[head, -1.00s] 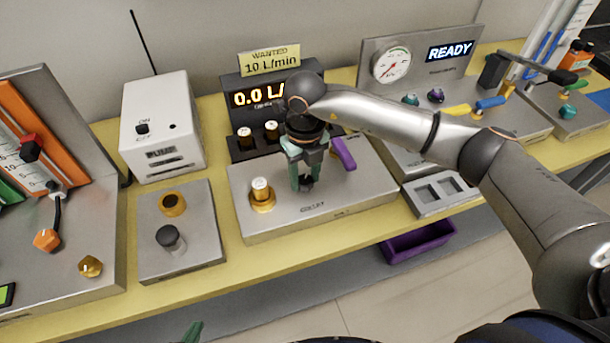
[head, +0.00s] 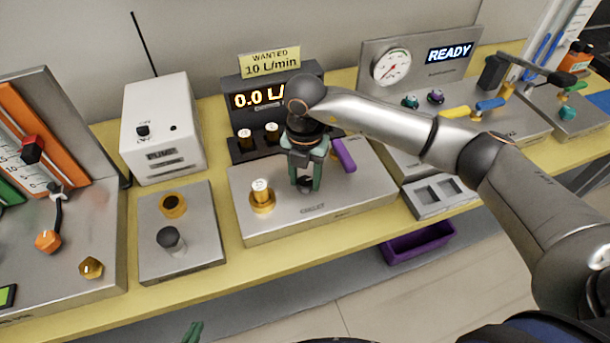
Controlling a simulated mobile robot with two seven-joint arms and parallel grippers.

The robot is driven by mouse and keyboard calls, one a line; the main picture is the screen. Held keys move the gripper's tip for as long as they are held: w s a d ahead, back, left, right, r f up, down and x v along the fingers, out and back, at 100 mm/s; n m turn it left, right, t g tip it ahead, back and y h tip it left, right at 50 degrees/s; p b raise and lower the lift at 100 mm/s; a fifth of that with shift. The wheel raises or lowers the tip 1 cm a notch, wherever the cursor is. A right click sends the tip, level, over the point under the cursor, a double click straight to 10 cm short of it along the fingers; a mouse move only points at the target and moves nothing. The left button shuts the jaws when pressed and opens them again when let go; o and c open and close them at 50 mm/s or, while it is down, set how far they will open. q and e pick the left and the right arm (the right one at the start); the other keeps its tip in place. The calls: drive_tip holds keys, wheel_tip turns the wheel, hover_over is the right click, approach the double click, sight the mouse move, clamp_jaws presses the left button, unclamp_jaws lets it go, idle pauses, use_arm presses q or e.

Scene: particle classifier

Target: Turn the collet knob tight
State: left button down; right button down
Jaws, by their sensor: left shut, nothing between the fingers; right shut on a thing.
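The collet knob (head: 304,183) is a small dark knob on the top of a low metal box (head: 350,201), just behind a small label. My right gripper (head: 305,181) points down over it from above, with its green fingers shut on it. The fingers hide most of the knob. My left gripper (head: 193,331) shows only as green fingertips at the bottom edge, shut and empty, well away from the box.
A brass fitting with a white top (head: 261,195) stands left on the same box, and a purple lever (head: 344,154) lies right of my gripper. A display reading 0.0 L/ (head: 258,97) is behind. A purple bin (head: 418,243) sits below the yellow bench (head: 240,265).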

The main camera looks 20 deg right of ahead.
sight(305, 181)
drive_tip(key=shift+m, duration=0.6)
drive_tip(key=shift+c, duration=1.8)
unclamp_jaws()
wheel_tip(305, 181, up, 12)
drive_tip(key=shift+r+b, duration=0.25)
drive_tip(key=shift+b, duration=0.15)
